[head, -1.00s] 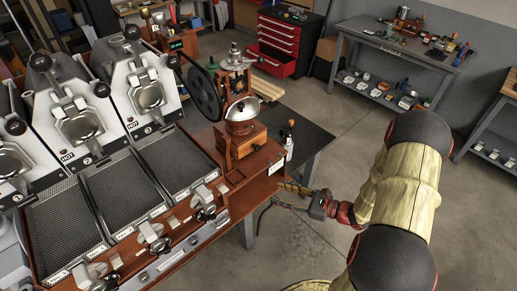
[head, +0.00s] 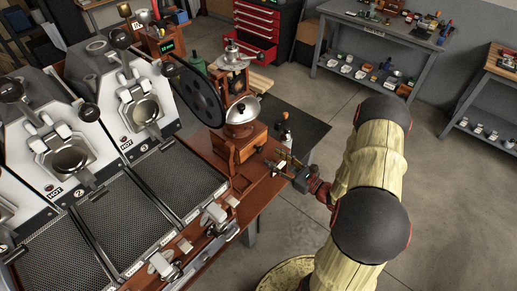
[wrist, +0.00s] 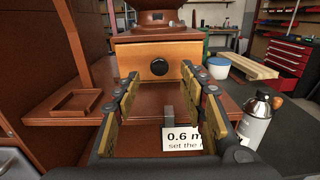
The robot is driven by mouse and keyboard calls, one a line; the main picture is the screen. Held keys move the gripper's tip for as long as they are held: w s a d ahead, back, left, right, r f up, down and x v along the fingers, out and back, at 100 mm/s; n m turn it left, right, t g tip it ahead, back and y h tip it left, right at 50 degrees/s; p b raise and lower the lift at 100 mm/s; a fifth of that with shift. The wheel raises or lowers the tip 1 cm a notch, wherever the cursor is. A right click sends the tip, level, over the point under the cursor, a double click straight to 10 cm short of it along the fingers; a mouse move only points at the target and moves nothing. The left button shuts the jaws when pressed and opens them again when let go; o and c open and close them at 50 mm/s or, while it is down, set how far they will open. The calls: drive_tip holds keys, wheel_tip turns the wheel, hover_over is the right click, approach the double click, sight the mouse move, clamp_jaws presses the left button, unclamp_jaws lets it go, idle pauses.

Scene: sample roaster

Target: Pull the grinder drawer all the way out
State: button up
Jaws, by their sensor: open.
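The grinder (head: 240,112) stands on the wooden bench end, with a large dark wheel at its left and a silver dome on top. Its drawer (wrist: 137,58) is a light wood front with a round black knob (wrist: 159,67), and looks shut in the wrist view. In the head view the drawer front (head: 247,149) faces my gripper (head: 285,165). In the wrist view my gripper (wrist: 165,100) is open and empty. Its fingers point at the drawer, one either side of the knob's line, with the knob beyond the fingertips and apart from them.
A label card (wrist: 184,140) stands on the bench below the gripper. A small wooden tray (wrist: 77,102) lies left. A bottle (wrist: 256,120) stands close to the right finger; it also shows in the head view (head: 286,138). Roaster units (head: 65,150) fill the left.

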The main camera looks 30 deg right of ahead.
sight(261, 150)
drive_tip(key=b+x, duration=0.1)
drive_tip(key=x, duration=0.5)
drive_tip(key=shift+w+a, duration=0.15)
drive_tip(key=shift+w, duration=0.2)
drive_tip(key=shift+c, duration=0.6)
clamp_jaws()
